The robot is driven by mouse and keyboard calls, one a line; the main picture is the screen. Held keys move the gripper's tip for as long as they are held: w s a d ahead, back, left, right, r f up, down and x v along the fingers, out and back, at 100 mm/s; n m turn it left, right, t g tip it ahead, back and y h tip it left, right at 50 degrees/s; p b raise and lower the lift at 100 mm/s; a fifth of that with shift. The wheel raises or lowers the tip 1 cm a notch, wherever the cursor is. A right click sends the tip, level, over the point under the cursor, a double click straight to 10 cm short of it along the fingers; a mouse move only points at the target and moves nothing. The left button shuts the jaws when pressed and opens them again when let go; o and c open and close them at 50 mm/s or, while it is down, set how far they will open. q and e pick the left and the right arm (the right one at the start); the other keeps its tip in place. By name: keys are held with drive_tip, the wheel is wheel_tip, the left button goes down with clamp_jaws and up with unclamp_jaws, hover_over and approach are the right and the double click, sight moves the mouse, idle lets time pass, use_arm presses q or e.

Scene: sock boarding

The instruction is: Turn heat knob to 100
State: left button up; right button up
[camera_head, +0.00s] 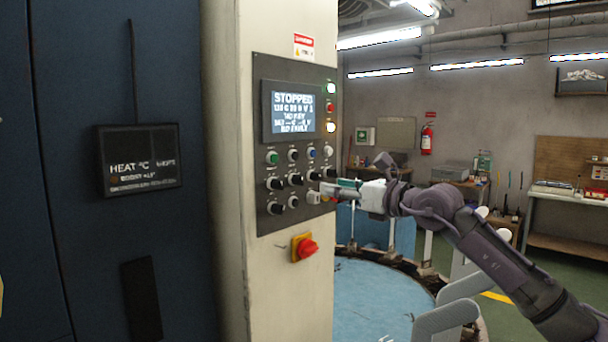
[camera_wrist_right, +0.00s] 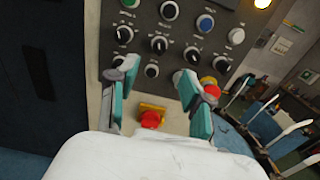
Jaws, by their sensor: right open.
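The control panel (camera_head: 264,160) is on a cream column and carries rows of black and coloured knobs and buttons. Its screen (camera_head: 293,110) reads STOPPED above smaller text. Black knobs with white pointers show in the head view (camera_head: 296,180) and in the right wrist view (camera_wrist_right: 159,45). Their labels are too small to read, so I cannot tell which is the heat knob. My right gripper (camera_head: 322,193) is at the panel's lower right. In the right wrist view its teal-padded fingers (camera_wrist_right: 156,82) are apart, below the black knob row, with nothing between them. My left gripper is out of view.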

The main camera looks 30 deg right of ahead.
sight(303, 182)
drive_tip(key=p+x, duration=0.2)
drive_tip(key=x, duration=0.4)
drive_tip(key=shift+w+a+r+p, duration=0.15)
drive_tip(key=shift+a+r+p, duration=0.05)
drive_tip(key=shift+p, duration=0.15)
drive_tip(key=p+x, duration=0.1)
drive_tip(key=x, duration=0.2)
drive_tip(key=shift+d+f, duration=0.1)
drive_tip(key=shift+f, duration=0.05)
drive_tip(key=shift+w+f, duration=0.1)
drive_tip(key=shift+w, duration=0.15)
drive_tip(key=shift+c, duration=0.5)
clamp_jaws()
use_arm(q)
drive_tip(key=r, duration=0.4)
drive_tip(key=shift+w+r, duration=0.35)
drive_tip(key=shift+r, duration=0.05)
